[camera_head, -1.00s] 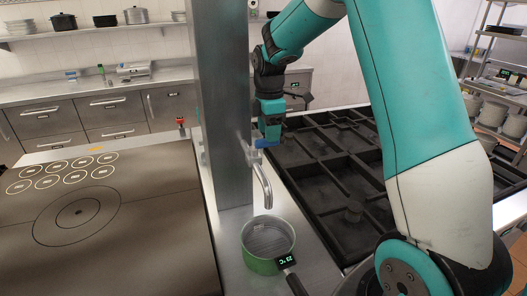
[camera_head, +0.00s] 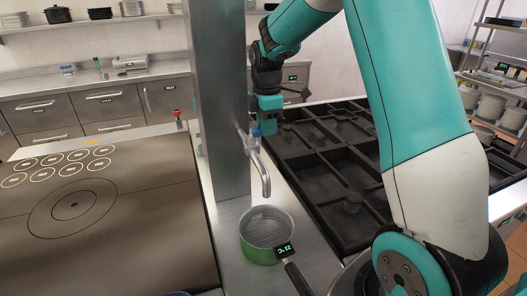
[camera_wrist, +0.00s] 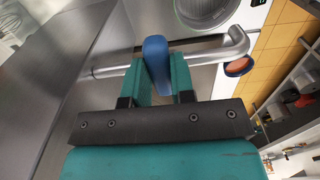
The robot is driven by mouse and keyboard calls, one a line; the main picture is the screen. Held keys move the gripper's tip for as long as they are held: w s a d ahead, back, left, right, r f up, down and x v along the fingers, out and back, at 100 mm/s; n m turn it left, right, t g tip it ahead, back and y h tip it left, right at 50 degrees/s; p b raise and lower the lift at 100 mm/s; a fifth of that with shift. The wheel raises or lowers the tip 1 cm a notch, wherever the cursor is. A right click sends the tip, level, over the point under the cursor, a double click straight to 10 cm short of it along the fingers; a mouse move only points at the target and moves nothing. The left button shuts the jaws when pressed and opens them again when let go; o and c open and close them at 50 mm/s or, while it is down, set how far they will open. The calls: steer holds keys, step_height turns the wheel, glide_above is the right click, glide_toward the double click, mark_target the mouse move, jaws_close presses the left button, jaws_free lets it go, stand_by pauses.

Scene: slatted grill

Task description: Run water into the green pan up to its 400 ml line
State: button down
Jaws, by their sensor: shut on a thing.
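A metal tap (camera_head: 262,172) with a blue lever (camera_head: 256,132) comes off the steel post. Its spout points down over the green pan (camera_head: 262,256). The pan stands upright on the steel strip, with a dark handle and a small lit display (camera_head: 285,250). I see no water stream under the spout, and the water level is not readable. My gripper (camera_head: 268,118) is at the lever above the tap. In the wrist view the fingers (camera_wrist: 160,82) are shut on the blue lever (camera_wrist: 156,60). The pan's round inside (camera_wrist: 205,8) shows beyond the tap pipe (camera_wrist: 215,52).
The steel post (camera_head: 222,100) stands just left of the tap. A flat cooktop (camera_head: 130,230) lies to the left, and the black slatted grill (camera_head: 345,165) to the right. A red-topped fitting (camera_head: 178,116) is behind the cooktop. An orange round thing (camera_wrist: 240,67) shows in the wrist view.

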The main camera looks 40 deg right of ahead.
stand_by(0.4)
steer(key=shift+w+n+p, duration=0.25)
steer(key=shift+n, duration=0.4)
steer(key=shift+w+n+p, duration=0.2)
steer(key=shift+n, duration=0.45)
steer(key=shift+w+n+p, duration=0.45)
steer(key=shift+w+n, duration=0.05)
steer(key=shift+n, duration=0.7)
stand_by(5.1)
